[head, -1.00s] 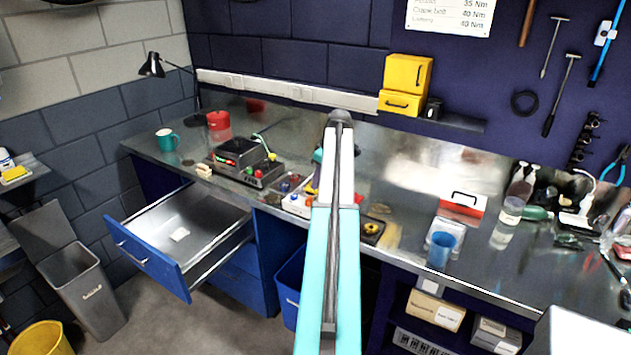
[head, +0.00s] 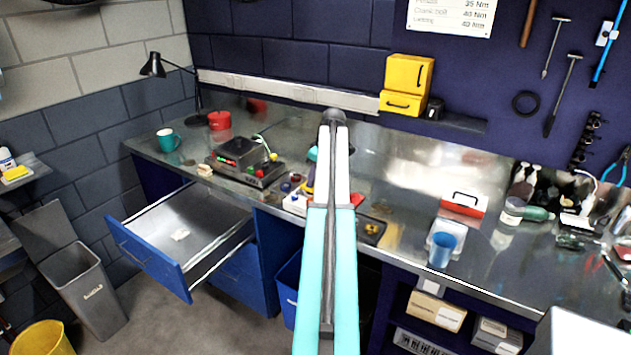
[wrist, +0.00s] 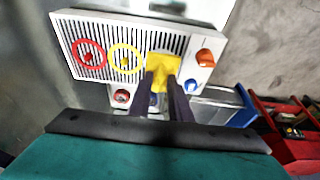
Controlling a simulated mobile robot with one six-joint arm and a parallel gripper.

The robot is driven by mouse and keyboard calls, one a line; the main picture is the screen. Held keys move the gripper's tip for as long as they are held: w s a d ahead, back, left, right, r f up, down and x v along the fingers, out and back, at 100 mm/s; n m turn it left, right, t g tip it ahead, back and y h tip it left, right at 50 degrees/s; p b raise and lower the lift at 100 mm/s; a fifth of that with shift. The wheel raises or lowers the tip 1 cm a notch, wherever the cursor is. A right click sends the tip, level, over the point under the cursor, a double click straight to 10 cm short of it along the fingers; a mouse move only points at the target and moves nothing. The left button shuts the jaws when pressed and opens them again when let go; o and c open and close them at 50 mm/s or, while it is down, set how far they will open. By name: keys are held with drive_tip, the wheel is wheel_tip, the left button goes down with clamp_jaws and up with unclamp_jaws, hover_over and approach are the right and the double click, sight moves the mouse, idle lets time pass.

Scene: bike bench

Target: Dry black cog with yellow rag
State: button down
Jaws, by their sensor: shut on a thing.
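In the wrist view my gripper (wrist: 162,84) is shut on a small yellow piece (wrist: 165,68), which looks like the yellow rag. It is over the front edge of a white slotted board (wrist: 148,45). A red ring (wrist: 88,53) and a yellow ring (wrist: 125,58) lie on the board left of the gripper. I cannot make out a black cog for certain. In the head view my arm hides the gripper; part of the white board (head: 296,204) shows left of the arm.
An orange knob (wrist: 205,57) and a blue knob (wrist: 190,86) are right of the gripper. A blue cup (head: 441,250) and red box (head: 463,204) stand farther right. A blue drawer (head: 150,262) hangs open at left.

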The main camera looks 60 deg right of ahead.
drive_tip(key=shift+w, duration=0.8)
drive_tip(key=shift+r+p, duration=1.1)
drive_tip(key=shift+r, duration=1.45)
